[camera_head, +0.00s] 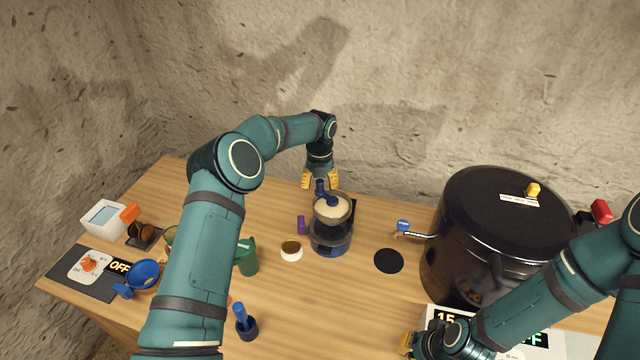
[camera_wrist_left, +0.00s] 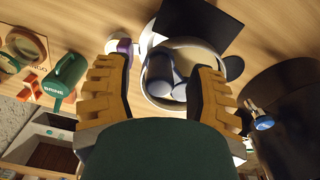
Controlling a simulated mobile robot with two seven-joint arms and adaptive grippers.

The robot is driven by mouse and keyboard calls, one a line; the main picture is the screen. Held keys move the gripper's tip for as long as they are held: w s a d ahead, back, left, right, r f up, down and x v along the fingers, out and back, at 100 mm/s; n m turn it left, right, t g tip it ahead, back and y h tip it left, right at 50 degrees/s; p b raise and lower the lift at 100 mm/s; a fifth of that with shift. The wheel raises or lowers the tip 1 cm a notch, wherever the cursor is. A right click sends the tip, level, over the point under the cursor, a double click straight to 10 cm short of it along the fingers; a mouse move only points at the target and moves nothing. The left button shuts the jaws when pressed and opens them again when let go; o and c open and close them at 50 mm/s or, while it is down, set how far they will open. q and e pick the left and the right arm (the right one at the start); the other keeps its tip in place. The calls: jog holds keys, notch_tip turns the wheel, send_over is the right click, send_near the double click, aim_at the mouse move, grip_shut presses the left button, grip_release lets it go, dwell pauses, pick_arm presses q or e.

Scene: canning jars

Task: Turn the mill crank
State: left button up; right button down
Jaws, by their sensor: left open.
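The mill (camera_head: 330,238) stands near the middle of the table, with a dark blue body and a round hopper of pale grain. Its blue crank (camera_head: 321,190) sticks up over the hopper. My left gripper (camera_head: 320,182) points down over the mill with its yellow fingers spread around the crank's top. In the left wrist view, the blue crank (camera_wrist_left: 166,78) shows between the open fingers, with the pale hopper rim (camera_wrist_left: 155,98) below; whether a finger touches it I cannot tell. My right gripper (camera_head: 408,343) is partly visible low in the head view, its jaw opening hidden.
A large black pot (camera_head: 465,255) with a blue-handled tap (camera_head: 403,226) stands right of the mill. A black disc (camera_head: 389,261) lies between. Left of the mill are a small white jar (camera_head: 291,251), a purple piece (camera_head: 302,225) and a green mug (camera_head: 247,258).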

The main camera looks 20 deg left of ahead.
aim_at(320, 181)
pick_arm(q)
notch_tip(320, 181, up, 12)
dwell(0.5)
jog(key=shift+f, duration=0.15)
